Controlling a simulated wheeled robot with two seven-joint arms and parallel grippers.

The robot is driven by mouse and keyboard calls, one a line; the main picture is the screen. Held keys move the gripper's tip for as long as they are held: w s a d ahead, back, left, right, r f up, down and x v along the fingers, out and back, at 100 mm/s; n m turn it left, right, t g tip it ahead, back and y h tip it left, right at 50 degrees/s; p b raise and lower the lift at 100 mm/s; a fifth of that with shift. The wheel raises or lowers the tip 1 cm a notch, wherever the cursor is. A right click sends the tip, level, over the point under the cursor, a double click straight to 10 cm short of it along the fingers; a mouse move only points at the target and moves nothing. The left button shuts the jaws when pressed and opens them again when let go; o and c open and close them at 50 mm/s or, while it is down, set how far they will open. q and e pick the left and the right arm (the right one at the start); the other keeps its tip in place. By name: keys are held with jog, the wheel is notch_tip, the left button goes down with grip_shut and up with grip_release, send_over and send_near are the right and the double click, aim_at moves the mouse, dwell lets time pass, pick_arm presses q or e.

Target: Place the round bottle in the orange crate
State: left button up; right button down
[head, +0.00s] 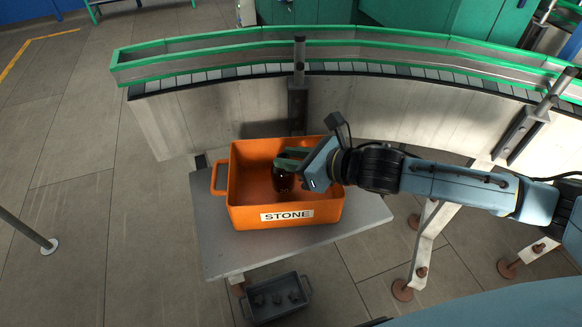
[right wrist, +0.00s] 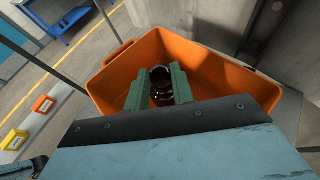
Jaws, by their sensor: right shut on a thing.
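The orange crate (head: 238,190) with a white "STONE" label stands on a grey table. It also fills much of the right wrist view (right wrist: 112,84). My right gripper (head: 284,163) reaches in from the right over the crate, with its green fingers inside the crate's outline. It is shut on a dark amber bottle (head: 283,181), which also shows between the fingers in the right wrist view (right wrist: 161,88). The bottle is inside the crate; I cannot tell whether it touches the floor of it. My left gripper is not in view.
The grey table (head: 225,248) has bare room in front and to the left of the crate. A conveyor with green rails (head: 200,70) curves behind it. A small dark grey bin (head: 276,298) with things in it sits low in front of the table.

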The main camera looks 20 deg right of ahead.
aim_at(283, 172)
notch_tip(283, 172, down, 2)
jog(key=shift+f, duration=0.25)
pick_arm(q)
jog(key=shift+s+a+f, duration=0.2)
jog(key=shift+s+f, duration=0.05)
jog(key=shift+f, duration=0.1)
pick_arm(e)
jog(key=shift+r, duration=0.1)
jog(key=c, duration=1.2)
grip_release()
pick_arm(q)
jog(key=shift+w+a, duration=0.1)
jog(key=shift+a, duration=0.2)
